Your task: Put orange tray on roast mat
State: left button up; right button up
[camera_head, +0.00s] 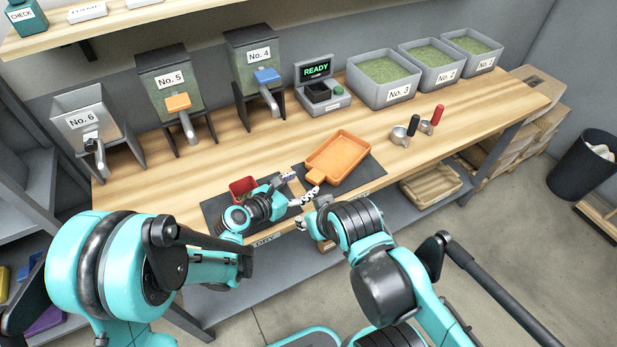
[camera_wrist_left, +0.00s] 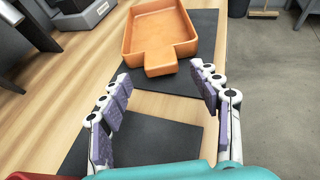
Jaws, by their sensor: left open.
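The orange tray (camera_head: 338,157) lies flat and empty on the right dark mat (camera_head: 371,171), its short handle (camera_head: 315,177) pointing toward the front left. It also shows in the left wrist view (camera_wrist_left: 160,33). My left gripper (camera_head: 299,186) is open and empty. Its fingers (camera_wrist_left: 162,84) are spread on the near side of the handle, apart from it. Another dark mat (camera_head: 212,206) lies to the left, partly hidden by my left gripper.
A red container (camera_head: 242,187) stands by the left mat, close to my left gripper. Metal scoops with black (camera_head: 413,125) and red (camera_head: 437,115) handles lie right of the tray. Dispensers, a scale (camera_head: 321,94) and bins of green beans (camera_head: 383,82) line the back.

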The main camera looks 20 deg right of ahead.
pick_arm(q)
jog(key=shift+v, duration=0.9)
jog(key=a+r+m, duration=0.1)
jog(key=a, duration=0.1)
jog(key=a+r+m+y, duration=0.1)
jog(key=a+m, duration=0.1)
jog(key=a+r+m+y, duration=0.1)
jog(key=a, duration=0.2)
jog(key=shift+w+r+m+t, duration=0.25)
jog(key=shift+m+t, duration=0.05)
jog(key=shift+m, duration=0.1)
jog(key=s+a+r+m+y, duration=0.1)
jog(key=s+a+m+y, duration=0.2)
jog(key=a, duration=0.7)
jog(key=s+a+r+m+y, duration=0.1)
jog(key=s+a+m+y, duration=0.2)
jog(key=s+a+m, duration=0.4)
jog(key=s+a+r+m+y, duration=0.2)
jog(key=s+a+m+y, duration=0.2)
jog(key=a+m, duration=0.4)
jog(key=s+a, duration=0.1)
jog(key=a, duration=0.4)
jog(key=shift+m, duration=0.3)
